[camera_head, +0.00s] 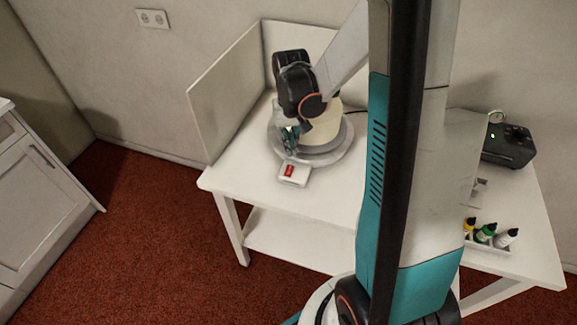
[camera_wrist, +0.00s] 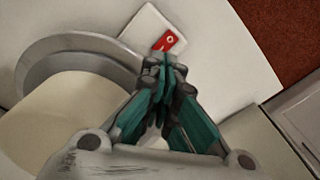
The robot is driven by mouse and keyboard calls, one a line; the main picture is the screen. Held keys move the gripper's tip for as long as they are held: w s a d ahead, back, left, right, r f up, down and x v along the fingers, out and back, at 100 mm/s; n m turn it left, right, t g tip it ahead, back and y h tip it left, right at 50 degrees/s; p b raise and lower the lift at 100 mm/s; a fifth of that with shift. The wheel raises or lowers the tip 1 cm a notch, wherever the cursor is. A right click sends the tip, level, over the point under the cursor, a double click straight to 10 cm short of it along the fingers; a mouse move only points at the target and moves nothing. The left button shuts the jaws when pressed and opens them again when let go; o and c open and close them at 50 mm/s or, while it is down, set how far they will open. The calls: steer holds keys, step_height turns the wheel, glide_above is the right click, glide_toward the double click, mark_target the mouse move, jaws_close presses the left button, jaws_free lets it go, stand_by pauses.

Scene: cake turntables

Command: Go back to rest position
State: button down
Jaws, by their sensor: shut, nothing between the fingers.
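My gripper (camera_head: 290,139) is at the front left side of the cake turntable (camera_head: 345,148), over the white table. In the wrist view my gripper (camera_wrist: 165,66) has its teal fingers together, with nothing between them. The fingertips are close to a small white box with a red switch (camera_head: 289,171), which also shows in the wrist view (camera_wrist: 166,41). I cannot tell whether they touch it. A pale cream cake (camera_head: 327,131) sits on the turntable. My arm hides part of the cake and the turntable.
The white table (camera_head: 235,178) has upright panels (camera_head: 228,95) at its left and back. Several bottles (camera_head: 486,232) stand in a rack at the right. A black device (camera_head: 509,145) is at the back right. A white cabinet (camera_head: 40,195) stands at the left, with open red carpet between.

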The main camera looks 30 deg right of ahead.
steer(key=shift+r, duration=0.55)
